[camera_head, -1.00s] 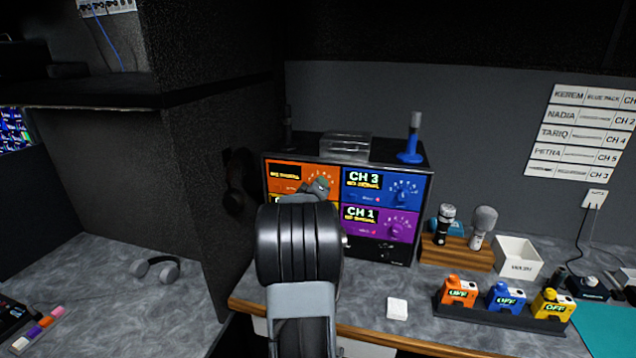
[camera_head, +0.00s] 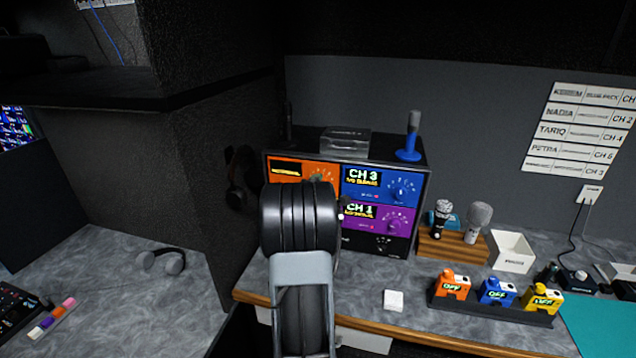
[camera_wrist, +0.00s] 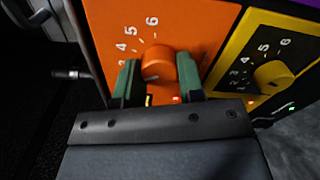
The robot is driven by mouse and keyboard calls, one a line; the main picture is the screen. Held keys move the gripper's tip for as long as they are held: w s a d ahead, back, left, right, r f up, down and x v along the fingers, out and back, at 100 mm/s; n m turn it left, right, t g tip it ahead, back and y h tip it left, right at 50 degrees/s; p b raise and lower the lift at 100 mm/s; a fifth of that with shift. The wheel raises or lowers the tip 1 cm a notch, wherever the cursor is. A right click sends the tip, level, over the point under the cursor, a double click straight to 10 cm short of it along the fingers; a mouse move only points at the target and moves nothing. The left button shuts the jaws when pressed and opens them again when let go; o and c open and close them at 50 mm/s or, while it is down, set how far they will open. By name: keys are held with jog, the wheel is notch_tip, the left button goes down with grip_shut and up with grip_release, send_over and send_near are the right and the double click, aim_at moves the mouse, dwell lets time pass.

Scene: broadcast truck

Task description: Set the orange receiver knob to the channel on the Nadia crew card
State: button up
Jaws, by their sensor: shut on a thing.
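The orange receiver panel (camera_head: 284,174) is at the top left of the receiver rack, partly behind my arm. Its display is too blurred to read. I cannot make out where the knob points. The Nadia crew card (camera_head: 590,117) on the back wall reads CH 2.
A blue receiver (camera_head: 375,187) shows CH 3, and a purple one (camera_head: 375,218) shows CH 1. A yellow panel (camera_wrist: 265,60) with its knob is right of the orange one in the wrist view. A dark partition (camera_head: 215,200) stands close on the left.

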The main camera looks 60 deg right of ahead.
jog(key=shift+n+p, duration=0.45)
jog(key=shift+n, duration=1.05)
jog(key=o, duration=0.9)
jog(key=shift+a, duration=0.1)
jog(key=b+v, duration=0.2)
jog(key=v, duration=1.1)
jog(key=shift+s+a+b, duration=0.15)
jog(key=shift+a+b, duration=0.15)
jog(key=shift+b, duration=0.1)
